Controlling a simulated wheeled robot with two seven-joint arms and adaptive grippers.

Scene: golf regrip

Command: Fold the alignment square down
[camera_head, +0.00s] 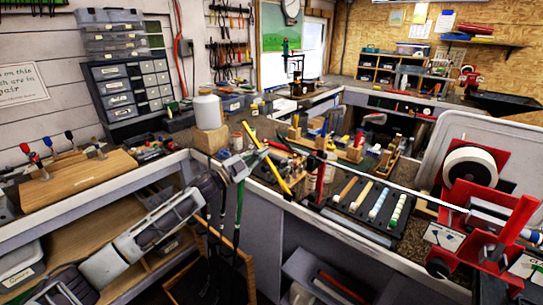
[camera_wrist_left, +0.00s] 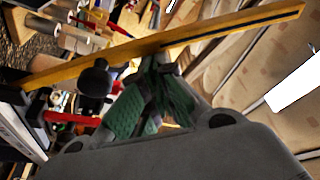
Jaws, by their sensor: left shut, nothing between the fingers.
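A long yellow bar (camera_head: 280,174), which looks like the alignment square, stands tilted at the near edge of the bench in the head view. In the left wrist view the yellow bar (camera_wrist_left: 100,66) runs across the picture in front of the fingertips. My left gripper (camera_head: 263,153) is shut and empty, right at the bar. In the left wrist view its green-padded fingers (camera_wrist_left: 160,62) come together at the bar; I cannot tell whether they touch it. A golf club shaft (camera_head: 400,187) runs to a red vise (camera_head: 470,211) at the right. My right gripper is not in view.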

